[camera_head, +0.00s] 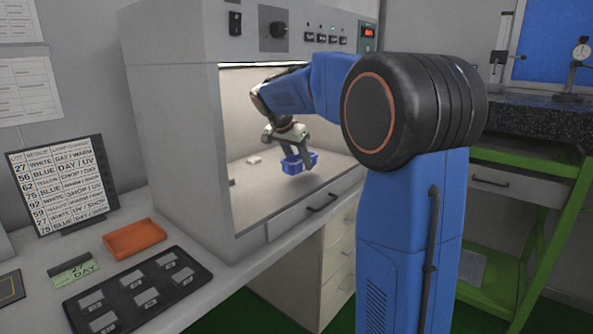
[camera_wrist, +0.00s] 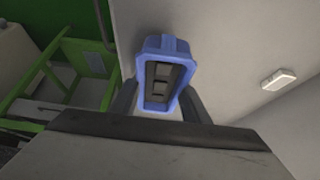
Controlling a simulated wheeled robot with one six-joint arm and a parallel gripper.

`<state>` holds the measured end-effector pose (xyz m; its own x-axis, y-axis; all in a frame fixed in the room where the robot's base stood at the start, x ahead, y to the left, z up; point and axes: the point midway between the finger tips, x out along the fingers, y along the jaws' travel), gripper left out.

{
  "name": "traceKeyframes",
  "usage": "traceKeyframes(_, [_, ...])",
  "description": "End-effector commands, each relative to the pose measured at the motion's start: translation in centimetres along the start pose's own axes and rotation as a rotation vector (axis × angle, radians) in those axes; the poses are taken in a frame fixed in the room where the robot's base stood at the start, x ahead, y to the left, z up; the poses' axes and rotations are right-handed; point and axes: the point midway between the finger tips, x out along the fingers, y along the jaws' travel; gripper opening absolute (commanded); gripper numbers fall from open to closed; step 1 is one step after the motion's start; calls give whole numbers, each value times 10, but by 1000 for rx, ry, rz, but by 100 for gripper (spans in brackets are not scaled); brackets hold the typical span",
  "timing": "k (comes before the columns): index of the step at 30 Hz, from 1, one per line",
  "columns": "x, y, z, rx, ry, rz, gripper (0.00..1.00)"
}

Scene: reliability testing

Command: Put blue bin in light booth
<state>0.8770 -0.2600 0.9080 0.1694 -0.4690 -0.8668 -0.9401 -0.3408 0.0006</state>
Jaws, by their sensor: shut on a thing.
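The blue bin (camera_head: 299,162) is a small open tray inside the light booth (camera_head: 173,150), just above or at the booth floor; I cannot tell if it touches. My gripper (camera_head: 293,150) reaches into the booth from the right and is shut on the blue bin. In the wrist view the blue bin (camera_wrist: 166,46) sits between the two dark fingers (camera_wrist: 157,100), with dark rectangular pieces inside it. The booth is grey with a lit, pale interior and a control panel on top.
A small white block (camera_head: 254,160) lies on the booth floor left of the bin. On the bench outside are an orange tray (camera_head: 134,238), a dark sample board (camera_head: 138,296) and a list stand (camera_head: 62,186). A green-framed table (camera_head: 530,180) stands at the right.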

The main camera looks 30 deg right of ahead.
Motion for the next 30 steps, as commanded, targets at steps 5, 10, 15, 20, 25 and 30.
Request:
traceKeyframes(5, [-1,-12,0,-1,1,-2,14])
traceKeyframes(10, [17,-12,10,-1,-1,1,14])
traceKeyframes(15, [30,-12,18,0,0,-1,14])
traceKeyframes(20, [30,-12,18,0,0,-1,14])
traceKeyframes(25, [32,-12,18,0,0,-1,14])
traceKeyframes(30, [32,-12,19,0,0,0,61])
